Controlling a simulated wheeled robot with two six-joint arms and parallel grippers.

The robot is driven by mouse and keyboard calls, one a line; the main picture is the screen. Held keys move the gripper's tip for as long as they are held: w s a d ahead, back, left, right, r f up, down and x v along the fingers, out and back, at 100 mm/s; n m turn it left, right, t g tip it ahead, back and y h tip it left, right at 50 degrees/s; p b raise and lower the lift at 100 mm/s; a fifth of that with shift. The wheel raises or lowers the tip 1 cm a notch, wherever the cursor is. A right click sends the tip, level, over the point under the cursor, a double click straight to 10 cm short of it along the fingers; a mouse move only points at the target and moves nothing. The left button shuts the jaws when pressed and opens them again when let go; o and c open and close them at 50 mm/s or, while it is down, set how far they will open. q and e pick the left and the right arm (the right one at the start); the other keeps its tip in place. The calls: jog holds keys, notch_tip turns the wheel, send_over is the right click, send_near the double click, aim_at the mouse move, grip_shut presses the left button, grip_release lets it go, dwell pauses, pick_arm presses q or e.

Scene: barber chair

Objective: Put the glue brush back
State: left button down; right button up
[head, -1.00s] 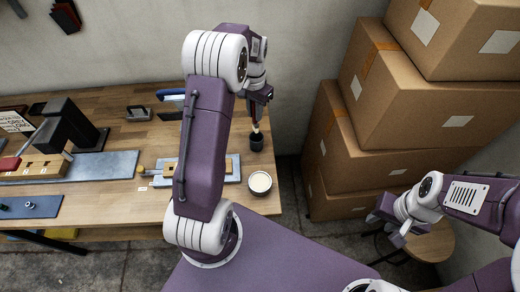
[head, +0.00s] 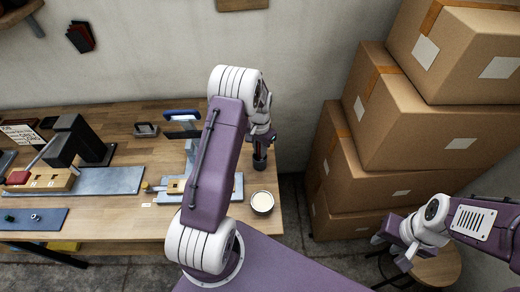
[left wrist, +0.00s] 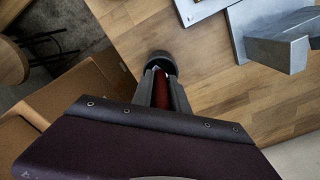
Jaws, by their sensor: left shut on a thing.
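My left gripper (head: 262,141) is shut on the glue brush, low over the right end of the workbench. The brush's red handle (left wrist: 160,90) shows between the fingers in the left wrist view. A small dark cup (head: 260,163) stands directly under the gripper and also shows past the fingertips in the left wrist view (left wrist: 160,61). The brush's lower end is hidden at the cup, so I cannot see how deep it sits. A pot with cream-white contents (head: 262,202) stands nearer the bench's front edge. My right gripper (head: 395,246) is open and empty, off to the right.
The wooden workbench (head: 125,218) carries a blue-grey plate with a wooden block, a dark press (head: 80,143) and a blue-handled tool (head: 181,115). Stacked cardboard boxes (head: 345,190) stand right of the bench. A round stool (head: 437,268) is below my right gripper.

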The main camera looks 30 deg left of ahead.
pick_arm(q)
jog(key=shift+f, duration=0.1)
jog(key=c, duration=1.3)
grip_release()
jog(key=shift+s, duration=0.15)
